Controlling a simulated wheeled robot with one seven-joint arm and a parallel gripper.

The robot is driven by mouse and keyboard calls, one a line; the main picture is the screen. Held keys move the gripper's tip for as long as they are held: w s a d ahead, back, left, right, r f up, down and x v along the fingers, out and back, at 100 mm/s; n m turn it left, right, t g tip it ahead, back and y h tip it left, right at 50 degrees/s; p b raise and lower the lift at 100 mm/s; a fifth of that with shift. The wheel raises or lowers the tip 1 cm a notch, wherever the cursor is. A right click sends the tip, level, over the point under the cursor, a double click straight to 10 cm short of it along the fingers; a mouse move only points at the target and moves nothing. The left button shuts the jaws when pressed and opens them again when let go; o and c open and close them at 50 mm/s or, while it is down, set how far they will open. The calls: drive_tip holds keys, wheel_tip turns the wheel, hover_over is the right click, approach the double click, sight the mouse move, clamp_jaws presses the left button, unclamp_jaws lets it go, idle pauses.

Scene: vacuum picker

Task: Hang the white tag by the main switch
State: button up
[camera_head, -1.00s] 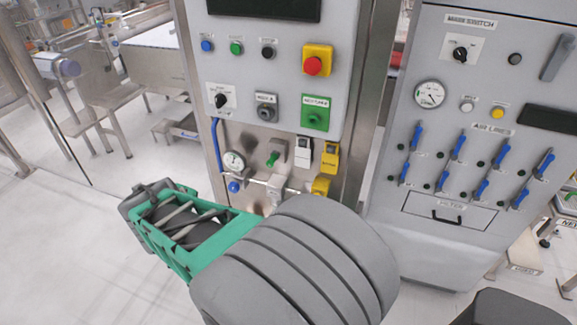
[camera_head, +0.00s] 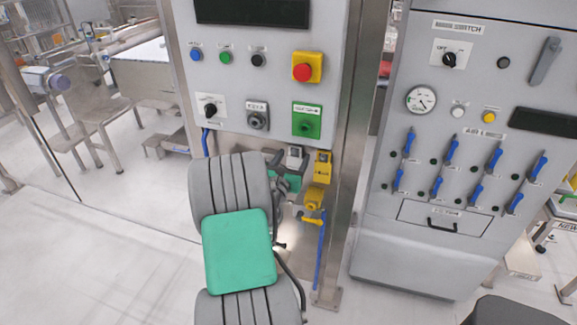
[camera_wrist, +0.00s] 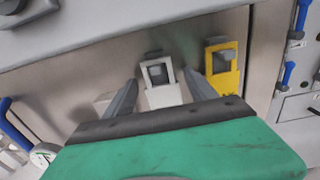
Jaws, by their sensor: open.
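The white tag (camera_wrist: 161,94) hangs below the left panel, with a square opening near its top. It also shows in the head view (camera_head: 294,157), partly covered by my arm. My gripper (camera_wrist: 160,82) is open, with one finger to each side of the white tag. I cannot tell whether the fingers touch it.
A yellow tag (camera_wrist: 222,68) hangs close to the right of the white one. A yellow valve (camera_head: 314,200) and a blue hose (camera_head: 320,255) sit below it. A steel post (camera_head: 349,130) stands between the panels. The right cabinet has blue levers (camera_head: 409,143) and a gauge (camera_head: 421,99).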

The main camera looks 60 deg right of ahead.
drive_tip(key=shift+w+d, duration=0.1)
drive_tip(key=shift+d, duration=0.35)
drive_tip(key=c, duration=1.2)
drive_tip(key=shift+a+r+p, duration=0.15)
drive_tip(key=shift+r+p, duration=0.35)
drive_tip(key=shift+p, duration=0.15)
drive_tip(key=shift+a, duration=0.15)
drive_tip(key=a, duration=0.3)
drive_tip(key=a+b, duration=0.1)
drive_tip(key=shift+s+a, duration=0.35)
drive_tip(key=shift+s, duration=0.05)
